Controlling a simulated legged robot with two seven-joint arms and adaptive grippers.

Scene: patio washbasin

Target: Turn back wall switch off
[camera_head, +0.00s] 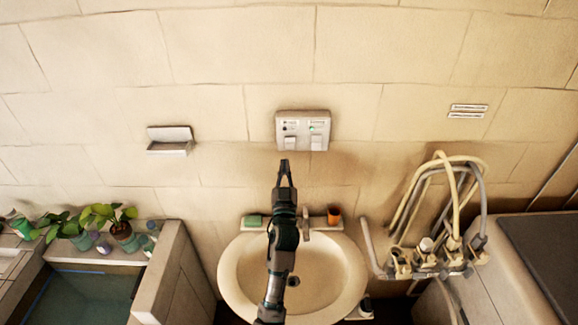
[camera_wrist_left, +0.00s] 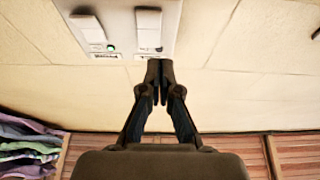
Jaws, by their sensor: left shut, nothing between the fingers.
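The wall switch panel (camera_head: 303,130) is a pale box on the tiled back wall, above the basin. It has a left rocker (camera_head: 291,143) and a right rocker (camera_head: 316,142), with a lit green light (camera_head: 312,127) above the right one. My left gripper (camera_head: 285,162) is shut and empty, its tips appearing just below the left rocker in the head view. In the wrist view, which looks inverted, the shut fingers (camera_wrist_left: 156,80) reach the edge of the panel (camera_wrist_left: 122,20), beside its labels. I cannot tell whether they touch it. My right gripper is not in view.
The basin (camera_head: 235,275) lies under my left arm, with a green sponge (camera_head: 253,221) and an orange cup (camera_head: 334,215) behind it. Hoses and taps (camera_head: 440,215) stand at right, plants (camera_head: 122,232) at left. A small wall shelf (camera_head: 169,147) is left of the panel.

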